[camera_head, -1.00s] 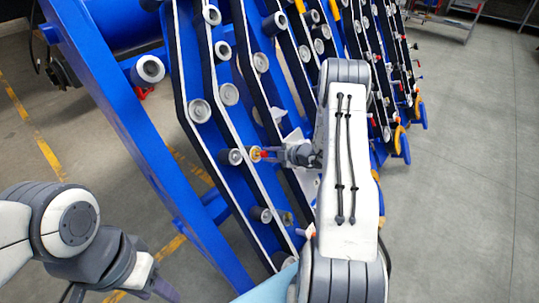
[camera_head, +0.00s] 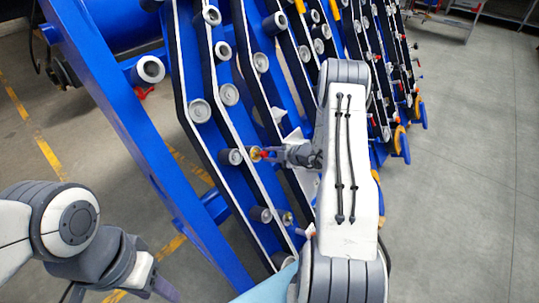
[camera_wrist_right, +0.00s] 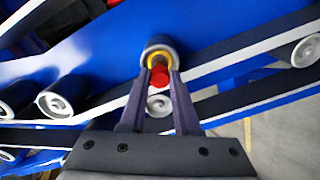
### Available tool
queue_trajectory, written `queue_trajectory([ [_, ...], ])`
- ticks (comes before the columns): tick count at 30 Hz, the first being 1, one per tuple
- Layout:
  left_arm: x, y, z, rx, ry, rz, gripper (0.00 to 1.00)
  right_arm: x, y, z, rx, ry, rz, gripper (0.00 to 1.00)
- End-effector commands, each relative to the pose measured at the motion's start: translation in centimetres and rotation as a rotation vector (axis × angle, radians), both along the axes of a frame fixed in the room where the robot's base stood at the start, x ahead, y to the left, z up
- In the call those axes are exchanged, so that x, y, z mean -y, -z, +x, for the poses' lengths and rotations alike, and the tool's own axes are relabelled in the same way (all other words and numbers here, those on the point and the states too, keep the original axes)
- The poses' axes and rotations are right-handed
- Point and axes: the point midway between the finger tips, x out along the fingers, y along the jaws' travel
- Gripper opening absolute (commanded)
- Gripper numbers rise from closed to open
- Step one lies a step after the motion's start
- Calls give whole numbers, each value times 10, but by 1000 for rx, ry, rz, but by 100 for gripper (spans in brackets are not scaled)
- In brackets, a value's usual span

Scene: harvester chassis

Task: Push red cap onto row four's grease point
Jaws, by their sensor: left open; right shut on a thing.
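My right gripper (camera_head: 275,154) reaches in among the blue rows of the chassis. It is shut on a small red cap (camera_wrist_right: 160,76), which sits between the two fingertips in the right wrist view. Just beyond the cap is a yellow ring (camera_wrist_right: 159,58) at the end of a grey roller (camera_wrist_right: 160,44). The cap is in line with the ring; whether it is seated on it I cannot tell. In the head view the red cap (camera_head: 264,154) shows beside the yellow ring (camera_head: 255,153). My left gripper (camera_head: 160,290) is open, low at the left, away from the chassis.
Several blue rows with grey rollers (camera_head: 229,94) and white-edged rails crowd around my right gripper. A thick blue beam (camera_head: 125,120) runs down the left side. Open grey floor (camera_head: 470,190) lies to the right.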

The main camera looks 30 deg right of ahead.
Motion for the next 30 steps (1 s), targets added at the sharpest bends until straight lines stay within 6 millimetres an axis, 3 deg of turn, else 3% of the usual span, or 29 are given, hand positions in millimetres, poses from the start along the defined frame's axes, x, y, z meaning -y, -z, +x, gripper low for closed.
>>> queue_trajectory([
  [29,0,11,0,0,0,0,50,-7,12,19,0,-2,0,0],
  [30,0,11,0,0,0,0,50,-7,12,19,-1,-1,1,34],
])
